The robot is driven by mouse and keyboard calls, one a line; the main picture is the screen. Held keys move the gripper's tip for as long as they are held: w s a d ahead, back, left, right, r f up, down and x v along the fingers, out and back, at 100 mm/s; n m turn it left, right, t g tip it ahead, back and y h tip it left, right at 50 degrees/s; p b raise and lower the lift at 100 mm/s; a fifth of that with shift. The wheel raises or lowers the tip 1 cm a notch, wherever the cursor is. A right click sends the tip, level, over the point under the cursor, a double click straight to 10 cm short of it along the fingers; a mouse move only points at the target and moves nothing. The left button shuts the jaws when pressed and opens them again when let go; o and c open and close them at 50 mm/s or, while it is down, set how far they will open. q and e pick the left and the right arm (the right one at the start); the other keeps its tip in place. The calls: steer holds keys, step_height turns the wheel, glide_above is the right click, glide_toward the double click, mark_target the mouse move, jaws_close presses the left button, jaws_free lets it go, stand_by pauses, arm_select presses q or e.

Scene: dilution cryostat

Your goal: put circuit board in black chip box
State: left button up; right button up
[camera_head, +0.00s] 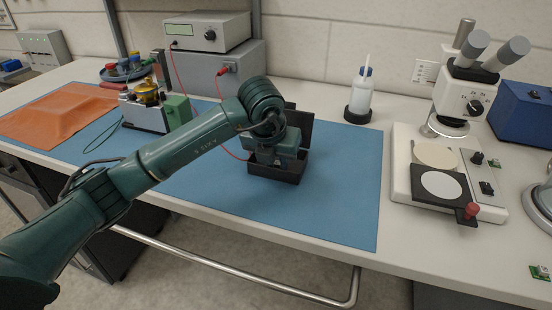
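The black chip box (292,172) stands open on the blue mat, its dark lid upright at the back. My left gripper (274,163) points down over and into the box. Its wrist and body hide the fingertips and most of the box's inside, so I cannot tell whether it is open or shut or holds anything. A small green circuit board (539,272) lies on the white bench at the far right edge. I cannot see whether another board is inside the box. My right gripper is not in view.
A microscope (465,95) with a white base stands right of the blue mat (335,205). A wash bottle (361,92) stands behind the box. Grey instruments (208,32) and a brass-topped fixture (147,105) stand behind my arm. The mat's right part is clear.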

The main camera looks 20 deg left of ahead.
arm_select(q)
steer(key=shift+o, duration=0.9)
steer(key=shift+r, duration=0.2)
steer(key=v, duration=1.2)
